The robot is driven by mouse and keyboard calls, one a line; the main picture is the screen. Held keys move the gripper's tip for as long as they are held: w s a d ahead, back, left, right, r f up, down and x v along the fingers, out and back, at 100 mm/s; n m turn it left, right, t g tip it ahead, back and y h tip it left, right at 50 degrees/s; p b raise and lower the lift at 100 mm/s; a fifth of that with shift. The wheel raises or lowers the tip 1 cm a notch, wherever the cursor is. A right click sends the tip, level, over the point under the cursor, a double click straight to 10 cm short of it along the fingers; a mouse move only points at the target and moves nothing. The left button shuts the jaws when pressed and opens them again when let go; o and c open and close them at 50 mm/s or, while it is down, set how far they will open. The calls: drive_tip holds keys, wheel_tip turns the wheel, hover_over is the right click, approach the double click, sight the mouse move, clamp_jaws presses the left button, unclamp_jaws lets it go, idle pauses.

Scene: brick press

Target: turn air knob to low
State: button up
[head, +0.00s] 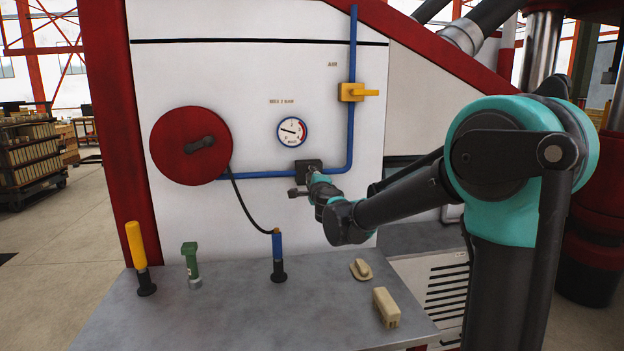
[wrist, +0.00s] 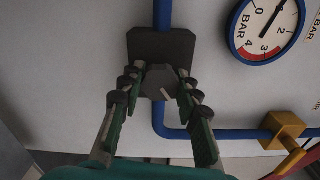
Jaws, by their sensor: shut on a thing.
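The air knob (wrist: 157,84) is a dark grey faceted knob with a small pale mark, on a square dark plate (wrist: 150,45) in the blue air line. In the head view the plate (head: 314,163) sits on the white panel below the gauge. My gripper (wrist: 158,76) has its two fingers on either side of the knob, shut on it. In the head view my gripper (head: 311,180) is at the plate and hides most of the knob. The pressure gauge (head: 293,131) has a black needle; its scale is clearer in the wrist view (wrist: 266,30).
A yellow valve (head: 352,92) sits on the blue pipe (head: 352,45) at the right. A red disc (head: 175,160) with a dark handle is at the left. The grey bench (head: 230,310) below holds yellow, green and blue upright handles and two beige pieces.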

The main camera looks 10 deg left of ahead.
drive_tip(key=n, duration=0.5)
drive_tip(key=shift+n, duration=0.3)
drive_tip(key=n, duration=0.5)
drive_tip(key=shift+n, duration=0.3)
drive_tip(key=o, duration=1.2)
drive_tip(key=shift+s, duration=0.1)
drive_tip(key=v, duration=1.1)
drive_tip(key=shift+s, duration=0.4)
drive_tip(key=shift+d, duration=0.1)
